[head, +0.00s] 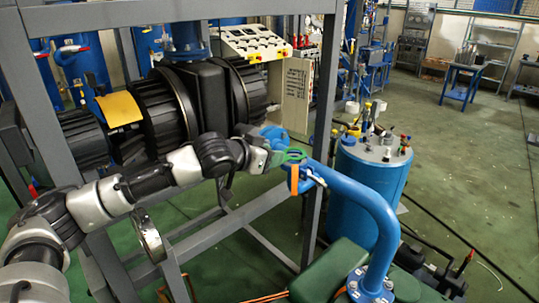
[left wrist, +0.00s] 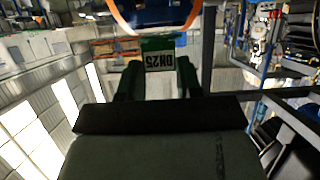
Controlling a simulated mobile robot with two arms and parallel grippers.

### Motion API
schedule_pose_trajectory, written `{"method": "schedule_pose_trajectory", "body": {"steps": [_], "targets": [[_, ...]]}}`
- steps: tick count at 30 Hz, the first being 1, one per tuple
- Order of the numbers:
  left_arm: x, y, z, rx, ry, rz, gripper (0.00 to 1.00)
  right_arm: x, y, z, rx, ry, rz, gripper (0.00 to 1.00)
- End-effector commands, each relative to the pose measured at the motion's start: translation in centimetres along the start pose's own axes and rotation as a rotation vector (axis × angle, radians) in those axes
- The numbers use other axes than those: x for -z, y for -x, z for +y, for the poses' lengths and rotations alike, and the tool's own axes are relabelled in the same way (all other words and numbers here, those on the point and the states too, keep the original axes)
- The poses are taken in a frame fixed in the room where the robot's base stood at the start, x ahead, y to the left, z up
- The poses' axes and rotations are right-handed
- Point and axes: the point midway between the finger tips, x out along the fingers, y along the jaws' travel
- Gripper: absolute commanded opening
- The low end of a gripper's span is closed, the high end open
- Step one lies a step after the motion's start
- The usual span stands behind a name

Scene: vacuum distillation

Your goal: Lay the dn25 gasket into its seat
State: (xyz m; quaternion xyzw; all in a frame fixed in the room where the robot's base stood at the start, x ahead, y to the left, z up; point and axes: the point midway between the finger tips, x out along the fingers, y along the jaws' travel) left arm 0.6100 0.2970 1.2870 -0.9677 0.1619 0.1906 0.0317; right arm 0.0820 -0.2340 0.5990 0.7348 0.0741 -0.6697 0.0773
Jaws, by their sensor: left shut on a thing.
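My left gripper (head: 274,158) is shut on the green dn25 gasket (head: 292,155), at the top end of the blue bent pipe (head: 362,198). In the left wrist view, a green tab with a white label reading DN25 (left wrist: 159,62) sits between the dark fingers. The blue pipe flange (head: 308,176) is just below and right of the gasket. An orange band (head: 294,181) hangs at that flange, and an orange-rimmed blue part (left wrist: 155,14) shows beyond the tab in the left wrist view. I cannot tell whether the gasket touches its seat. My right gripper is not in view.
A grey steel frame (head: 323,90) stands close behind my left gripper. A blue tank (head: 368,185) with fittings stands right of it. Black ribbed motors (head: 160,110) and a control panel (head: 255,42) are behind. Open green floor lies at the right.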

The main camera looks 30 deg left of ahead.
Motion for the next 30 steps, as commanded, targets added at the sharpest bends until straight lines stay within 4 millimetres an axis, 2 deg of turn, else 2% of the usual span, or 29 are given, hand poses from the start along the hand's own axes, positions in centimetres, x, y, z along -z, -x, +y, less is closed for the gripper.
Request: {"method": "schedule_pose_trajectory", "body": {"steps": [12, 30], "targets": [[0.08, 0.03, 0.01, 0.0, 0.0, 0.0, 0.13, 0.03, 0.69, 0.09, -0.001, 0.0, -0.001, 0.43], [-0.65, -0.26, 0.0, 0.0, 0.001, 0.0, 0.13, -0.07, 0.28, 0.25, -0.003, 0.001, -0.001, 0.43]]}}
